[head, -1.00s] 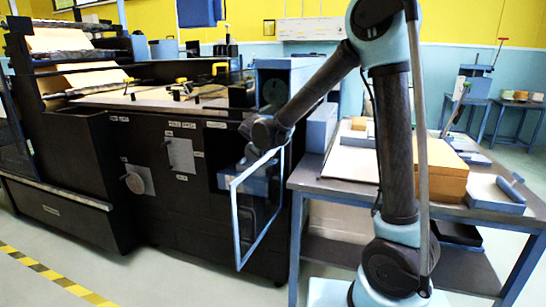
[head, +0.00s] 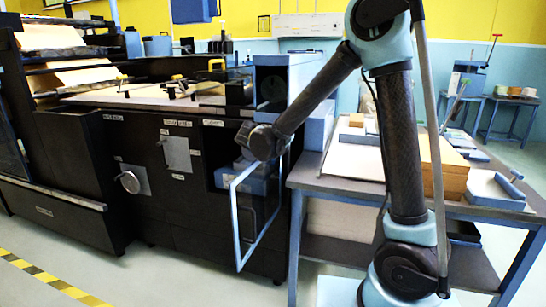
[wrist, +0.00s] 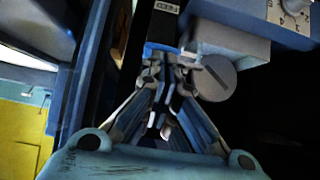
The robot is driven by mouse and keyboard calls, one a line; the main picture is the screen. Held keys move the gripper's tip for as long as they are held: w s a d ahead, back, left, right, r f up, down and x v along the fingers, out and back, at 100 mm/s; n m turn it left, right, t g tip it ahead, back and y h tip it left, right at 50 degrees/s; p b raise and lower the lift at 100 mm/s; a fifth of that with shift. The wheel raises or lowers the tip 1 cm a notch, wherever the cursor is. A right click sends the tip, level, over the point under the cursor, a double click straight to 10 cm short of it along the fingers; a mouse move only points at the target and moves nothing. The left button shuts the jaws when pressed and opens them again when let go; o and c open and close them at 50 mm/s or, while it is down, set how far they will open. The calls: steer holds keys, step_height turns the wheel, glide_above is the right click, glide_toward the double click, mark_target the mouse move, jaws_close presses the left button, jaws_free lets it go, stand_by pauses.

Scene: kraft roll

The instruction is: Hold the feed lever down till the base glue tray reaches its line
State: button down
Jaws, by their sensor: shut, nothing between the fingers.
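My gripper (wrist: 172,66) is shut, its fingertips together in front of a small blue part (wrist: 160,50) under a dark label plate. I cannot tell whether they touch it, or whether this part is the feed lever. A grey slotted disc (wrist: 216,79) sits just right of the fingertips, below a grey-blue box (wrist: 235,38). In the head view my wrist is at the open bay of the black machine (head: 165,215), and the fingers are hidden. A blue unit (head: 262,186) shows in that bay. I cannot make out the base glue tray or its line.
A blue-framed clear door (head: 238,225) stands open below my wrist. A grey bench (head: 330,184) with a wooden box (head: 445,172) stands to the right. In the wrist view, a dial (wrist: 294,10) shows at the top right and a blue frame post (wrist: 82,75) at left.

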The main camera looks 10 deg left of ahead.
steer(key=shift+s+f, duration=0.2)
steer(key=shift+f, duration=0.45)
steer(key=shift+s+f, duration=0.2)
steer(key=shift+f, duration=0.5)
steer(key=shift+r, duration=0.2)
stand_by(1.0)
steer(key=shift+r, duration=0.75)
steer(key=w+d+r+v, duration=0.1)
steer(key=v, duration=1.1)
steer(key=shift+s+a+r, duration=0.35)
steer(key=shift+a+r, duration=0.05)
steer(key=shift+a, duration=0.1)
